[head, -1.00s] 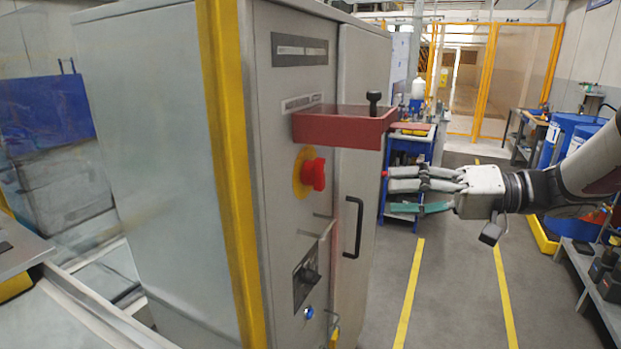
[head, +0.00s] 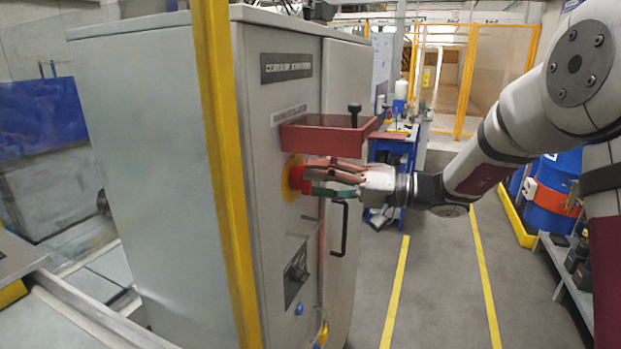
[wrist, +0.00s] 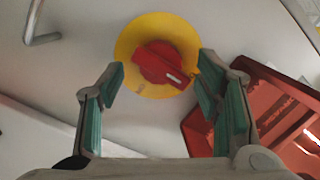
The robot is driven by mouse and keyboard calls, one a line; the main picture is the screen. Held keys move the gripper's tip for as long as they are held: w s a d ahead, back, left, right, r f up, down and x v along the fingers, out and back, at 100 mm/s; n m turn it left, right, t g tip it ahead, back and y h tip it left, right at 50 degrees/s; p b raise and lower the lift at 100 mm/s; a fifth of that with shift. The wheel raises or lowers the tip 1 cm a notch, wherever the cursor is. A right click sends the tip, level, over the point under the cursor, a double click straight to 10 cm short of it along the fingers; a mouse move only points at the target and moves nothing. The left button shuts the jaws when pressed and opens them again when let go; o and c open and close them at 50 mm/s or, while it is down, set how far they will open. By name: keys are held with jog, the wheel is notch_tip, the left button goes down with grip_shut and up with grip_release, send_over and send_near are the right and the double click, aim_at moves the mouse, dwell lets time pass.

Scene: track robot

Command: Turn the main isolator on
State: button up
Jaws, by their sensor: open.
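The main isolator is a red rotary handle (head: 297,178) on a yellow disc (head: 286,190) on the grey cabinet's front. In the wrist view the red handle (wrist: 158,62) lies tilted across the yellow disc (wrist: 128,48), a white mark near its lower right end. My gripper (head: 310,178) is level in front of it, just under a red tray. Exact fingertip depth is unclear.
The red tray (head: 322,139) sticks out right above my gripper; it also shows at the right in the wrist view (wrist: 262,108). Open floor (head: 440,290) lies right.

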jog(key=shift+x, duration=1.05)
jog(key=c, duration=1)
jog(key=shift+d+f, duration=0.1)
